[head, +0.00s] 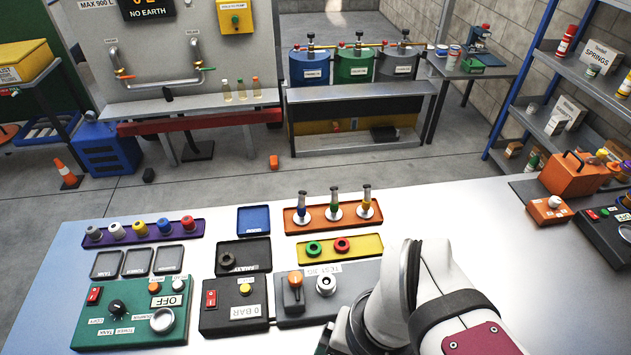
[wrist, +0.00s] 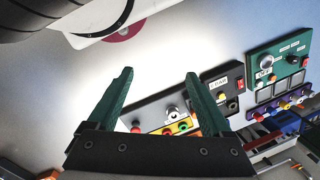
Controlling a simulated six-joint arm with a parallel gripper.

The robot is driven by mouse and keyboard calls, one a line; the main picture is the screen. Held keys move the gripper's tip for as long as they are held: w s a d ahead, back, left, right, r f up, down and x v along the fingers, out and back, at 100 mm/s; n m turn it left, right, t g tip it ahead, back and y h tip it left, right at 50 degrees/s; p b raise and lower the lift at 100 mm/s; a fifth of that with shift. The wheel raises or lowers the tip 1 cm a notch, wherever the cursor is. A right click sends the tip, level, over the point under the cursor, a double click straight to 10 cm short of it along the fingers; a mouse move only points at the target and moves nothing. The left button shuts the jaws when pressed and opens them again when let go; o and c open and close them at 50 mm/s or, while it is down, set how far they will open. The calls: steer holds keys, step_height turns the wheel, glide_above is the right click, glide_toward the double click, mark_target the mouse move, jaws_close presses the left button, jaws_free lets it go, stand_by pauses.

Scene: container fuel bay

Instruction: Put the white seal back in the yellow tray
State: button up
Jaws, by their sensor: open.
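The yellow tray (head: 368,257) lies mid-table in the head view, with a green seal (head: 314,249) and a red seal (head: 342,244) in it. A white ring (head: 326,284), which looks like the white seal, sits around a dark-centred fitting on the grey test rig (head: 352,273), just in front of the tray. It also shows in the wrist view (wrist: 172,113), beyond the fingers. My gripper (wrist: 160,73) is open and empty, its green fingers spread over bare table. It is mostly hidden behind my arm in the head view, at the lower middle, to the near side of the rig.
An orange tray (head: 292,219) with several upright nozzles is behind the yellow tray. A black tray (head: 244,244) with a dark ring and a black gauge box (head: 216,322) lie left.

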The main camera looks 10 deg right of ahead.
steer(key=m+h, duration=0.2)
steer(key=m, duration=1)
glide_above(326, 281)
steer(key=f, duration=0.1)
step_height(326, 281, down, 16)
jaws_close()
